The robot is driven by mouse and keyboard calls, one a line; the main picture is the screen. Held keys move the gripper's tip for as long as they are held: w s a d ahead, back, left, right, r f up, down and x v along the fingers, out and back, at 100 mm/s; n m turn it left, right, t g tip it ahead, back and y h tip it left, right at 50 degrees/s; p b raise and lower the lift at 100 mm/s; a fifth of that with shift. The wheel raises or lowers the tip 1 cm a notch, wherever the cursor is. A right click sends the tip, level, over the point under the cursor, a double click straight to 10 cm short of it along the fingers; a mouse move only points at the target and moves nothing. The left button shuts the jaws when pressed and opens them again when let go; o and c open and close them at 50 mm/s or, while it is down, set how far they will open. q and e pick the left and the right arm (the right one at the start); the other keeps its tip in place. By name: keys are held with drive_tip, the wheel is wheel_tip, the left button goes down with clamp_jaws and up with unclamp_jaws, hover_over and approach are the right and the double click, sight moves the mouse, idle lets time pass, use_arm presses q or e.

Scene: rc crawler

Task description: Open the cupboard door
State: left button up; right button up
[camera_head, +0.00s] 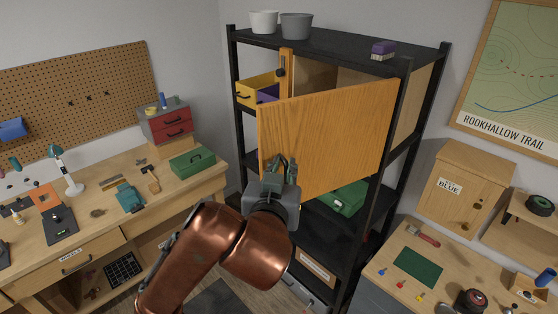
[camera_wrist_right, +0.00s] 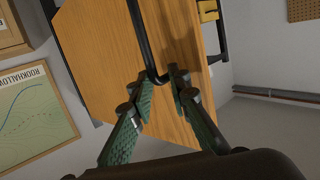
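The cupboard door (camera_head: 325,135) is an orange wood panel on the black shelf rack. It stands swung outward, with part of the cupboard's inside (camera_head: 316,76) showing above and behind it. My right gripper (camera_head: 278,166) is in front of the door's lower left part. In the right wrist view the door (camera_wrist_right: 95,50) fills the middle, with a black bar handle (camera_wrist_right: 141,35) on it. The handle's bent end lies close to the open fingertips of the right gripper (camera_wrist_right: 163,84); I cannot tell whether they touch it. My left gripper is not in view.
A yellow drawer box (camera_head: 258,90) sits on the rack left of the door. A green case (camera_head: 343,199) lies on the shelf below. Workbenches stand at left (camera_head: 100,215) and right (camera_head: 390,258). A small wooden cabinet (camera_head: 465,190) stands at right.

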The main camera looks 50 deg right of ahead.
drive_tip(key=shift+s+a+f, duration=0.15)
drive_tip(key=shift+s+f, duration=0.1)
drive_tip(key=shift+s, duration=0.25)
drive_tip(key=s+b, duration=0.1)
drive_tip(key=s+a+b, duration=0.1)
drive_tip(key=shift+s+f, duration=0.1)
drive_tip(key=shift+s, duration=0.3)
idle(0.4)
